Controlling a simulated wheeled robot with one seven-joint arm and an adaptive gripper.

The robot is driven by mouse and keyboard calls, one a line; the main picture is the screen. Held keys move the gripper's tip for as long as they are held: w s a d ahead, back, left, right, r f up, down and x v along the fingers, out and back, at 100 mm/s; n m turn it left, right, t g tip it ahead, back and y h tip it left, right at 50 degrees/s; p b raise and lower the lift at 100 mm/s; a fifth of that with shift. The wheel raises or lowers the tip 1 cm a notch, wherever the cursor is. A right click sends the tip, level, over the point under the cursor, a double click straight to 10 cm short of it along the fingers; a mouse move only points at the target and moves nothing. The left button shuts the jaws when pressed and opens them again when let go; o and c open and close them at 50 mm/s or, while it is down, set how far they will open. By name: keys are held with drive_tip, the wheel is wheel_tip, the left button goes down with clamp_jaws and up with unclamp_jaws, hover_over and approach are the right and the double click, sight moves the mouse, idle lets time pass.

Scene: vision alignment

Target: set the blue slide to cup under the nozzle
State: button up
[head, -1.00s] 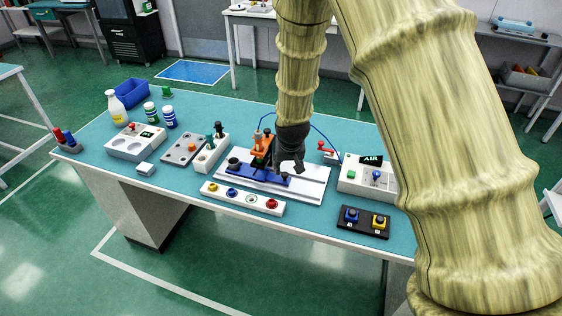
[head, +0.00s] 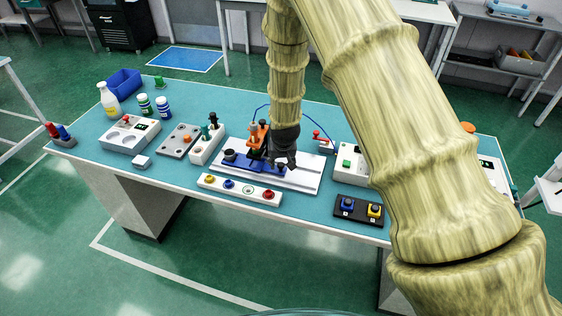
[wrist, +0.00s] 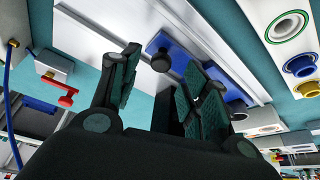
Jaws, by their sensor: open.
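The blue slide (head: 262,168) lies on a white base plate (head: 305,178) on the teal bench. A dark cup (head: 230,154) sits at its left end. The orange nozzle fixture (head: 257,138) stands behind the slide, to the right of the cup. My gripper (head: 287,161) is over the slide's right end, fingers pointing down. In the wrist view the fingers are apart, and a black knob (wrist: 161,60) on the blue slide (wrist: 185,57) shows in the gap between them. I cannot tell whether a finger touches the knob. The nozzle's tip is not clear.
A strip of coloured buttons (head: 238,189) lies in front of the plate. A black two-button box (head: 358,208) is at the front right. A white box with a green button (head: 347,160) and a red-handled valve (head: 322,142) stand to the right. A blue hose arches behind the fixture.

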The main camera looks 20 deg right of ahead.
sight(281, 164)
drive_tip(key=shift+p+x, duration=0.4)
drive_tip(key=shift+x, duration=1.2)
drive_tip(key=shift+a, duration=0.1)
clamp_jaws()
